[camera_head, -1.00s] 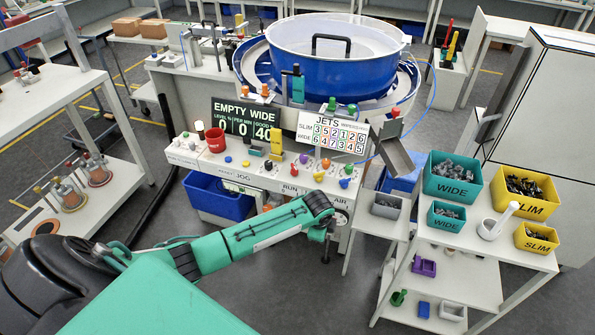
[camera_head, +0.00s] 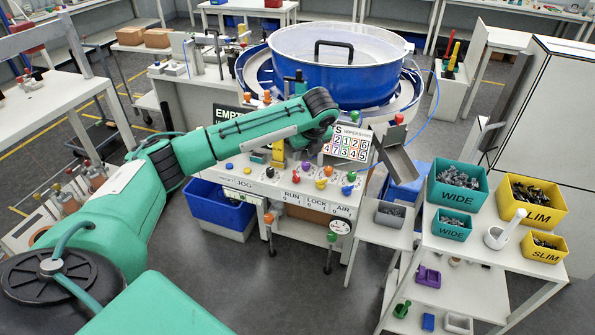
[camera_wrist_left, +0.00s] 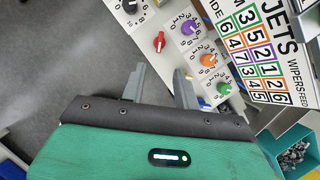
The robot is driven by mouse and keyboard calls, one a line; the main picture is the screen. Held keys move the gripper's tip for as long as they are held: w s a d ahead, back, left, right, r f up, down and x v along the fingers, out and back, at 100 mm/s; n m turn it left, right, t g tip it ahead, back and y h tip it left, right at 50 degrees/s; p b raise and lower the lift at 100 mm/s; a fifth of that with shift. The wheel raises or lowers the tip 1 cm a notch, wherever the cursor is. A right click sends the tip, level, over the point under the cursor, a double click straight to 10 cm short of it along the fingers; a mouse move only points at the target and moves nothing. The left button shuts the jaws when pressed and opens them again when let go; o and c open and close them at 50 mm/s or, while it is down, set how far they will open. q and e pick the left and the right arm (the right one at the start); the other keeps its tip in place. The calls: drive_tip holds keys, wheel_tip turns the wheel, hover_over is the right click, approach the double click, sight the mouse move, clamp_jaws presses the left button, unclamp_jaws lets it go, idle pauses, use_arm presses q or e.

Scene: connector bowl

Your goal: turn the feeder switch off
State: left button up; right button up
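A white control panel on the front of the feeder station carries several coloured knobs: a red one (camera_head: 297,180) over the word RUN, a yellow one (camera_head: 321,184) over LOCK and a blue one (camera_head: 347,190) over AIR. No label I can read says which is the feeder switch. In the left wrist view the red switch (camera_wrist_left: 160,42) lies just beyond my left gripper (camera_wrist_left: 160,74), whose two grey fingers are apart with nothing between them. The fingers look clear of the switch. In the head view my wrist hides most of that gripper. My right gripper is out of view.
Purple (camera_wrist_left: 189,28), orange (camera_wrist_left: 207,60) and green (camera_wrist_left: 224,87) knobs sit close beside the red switch. The blue bowl (camera_head: 340,75) stands behind the panel, with a metal chute (camera_head: 398,155) at its right. A blue bin (camera_head: 215,205) is below.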

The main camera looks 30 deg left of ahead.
sight(296, 174)
use_arm(q)
drive_tip(key=p+x, duration=0.1)
drive_tip(key=x, duration=1)
drive_tip(key=shift+w+a+f+p, duration=0.15)
drive_tip(key=shift+f+p, duration=0.15)
drive_tip(key=shift+f, duration=0.15)
clamp_jaws()
